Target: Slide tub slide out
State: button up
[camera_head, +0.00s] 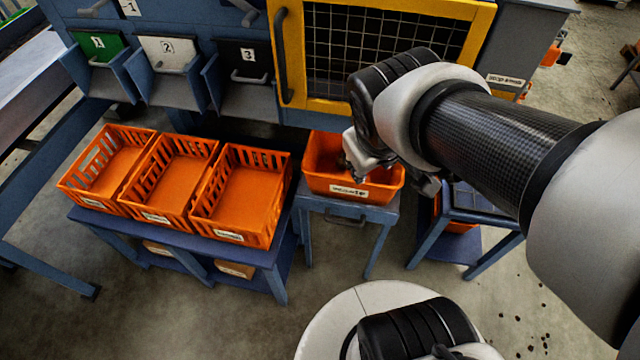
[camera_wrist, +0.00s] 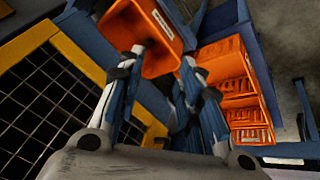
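The orange tub (camera_head: 320,168) with a white front label sits on a blue slide stand (camera_head: 352,205) below the yellow-framed mesh door. A grey bar handle (camera_head: 344,217) is on the stand's front. My gripper (camera_head: 382,168) is above the tub's right side in the head view, and my arm hides part of the tub. In the wrist view, my gripper (camera_wrist: 163,57) has its two fingers apart, with the tub (camera_wrist: 130,28) beyond and between them. I see nothing held. The handle is not clear in the wrist view.
Three orange crates (camera_head: 237,232) stand on a blue bench (camera_head: 180,229) to the left. Numbered chutes (camera_head: 168,62) and the yellow mesh door (camera_head: 388,8) are behind. Another blue stand (camera_head: 462,216) is at the right. The floor in front is mostly clear.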

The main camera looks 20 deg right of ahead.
jog(key=w+d+f+n+p, duration=0.2)
jog(key=w+d+f+n, duration=0.4)
jog(key=w+d+f, duration=0.5)
jog(key=n+y+p, duration=0.2)
jog(key=n+y, duration=0.2)
jog(key=y, duration=0.1)
send_near(346, 223)
jog(key=b+x, duration=0.7)
jog(key=x, duration=0.1)
jog(key=shift+b, duration=0.3)
jog(key=shift+c, duration=0.6)
grip_shut()
